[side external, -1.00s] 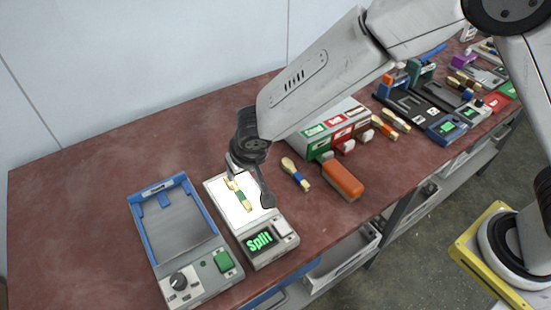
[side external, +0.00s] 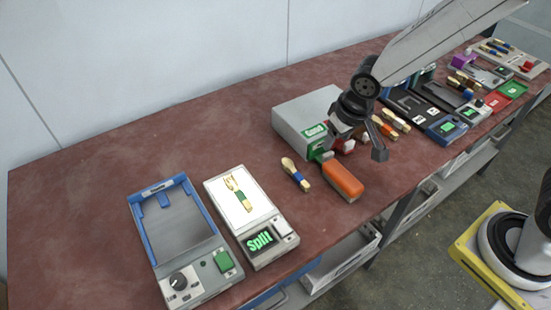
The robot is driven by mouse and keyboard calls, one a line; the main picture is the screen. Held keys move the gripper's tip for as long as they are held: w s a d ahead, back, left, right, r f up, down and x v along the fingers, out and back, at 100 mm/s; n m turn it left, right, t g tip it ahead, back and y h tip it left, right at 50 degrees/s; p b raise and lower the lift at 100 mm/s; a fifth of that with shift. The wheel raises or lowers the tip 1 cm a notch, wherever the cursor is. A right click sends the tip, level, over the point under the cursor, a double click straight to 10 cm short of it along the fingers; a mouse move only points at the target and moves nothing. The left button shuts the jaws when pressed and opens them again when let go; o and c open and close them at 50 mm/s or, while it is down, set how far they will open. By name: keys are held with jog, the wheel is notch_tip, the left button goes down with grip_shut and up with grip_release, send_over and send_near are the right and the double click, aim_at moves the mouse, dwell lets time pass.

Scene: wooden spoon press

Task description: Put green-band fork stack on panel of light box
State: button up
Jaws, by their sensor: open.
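The green-band fork stack (side external: 241,197), pale wood with a green band, lies on the lit white panel of the light box (side external: 224,190). The light box display reads "Split" in green. My gripper (side external: 378,142) is open, well to the right of the light box, in front of the grey box with labels. I see nothing between its fingers. It hides part of that grey box.
A blue-rimmed tray device (side external: 186,225) with a knob and green button stands left of the light box. A blue-band wooden piece (side external: 295,174) and an orange block (side external: 343,181) lie to the right, near the grey box (side external: 300,112). Several tools and devices crowd the table's far right. The table's left back is clear.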

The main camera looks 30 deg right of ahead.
jog(key=s+d, duration=0.8)
jog(key=shift+s+r, duration=0.35)
jog(key=shift+s, duration=0.05)
